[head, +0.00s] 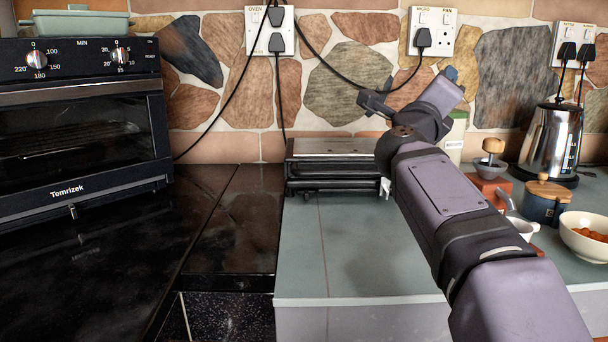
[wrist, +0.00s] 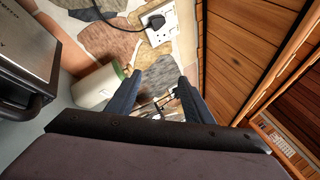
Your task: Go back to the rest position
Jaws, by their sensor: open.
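My gripper (head: 450,76) is raised above the counter, in front of the stone wall. In the wrist view, the two fingers of my gripper (wrist: 160,85) stand apart. Nothing is held between them; a small patch of the background with dark wire-like shapes shows in the gap. In the head view, my arm reaches up from the lower right and hides part of the counter and wall behind it.
A black oven (head: 80,125) stands at the left. A silver-topped grill (head: 335,150) sits on the grey counter (head: 360,265). A pale canister (wrist: 95,88) is near the gripper. A kettle (head: 552,140) and a bowl (head: 590,240) stand at the right. Wall sockets (head: 432,30) carry black cables.

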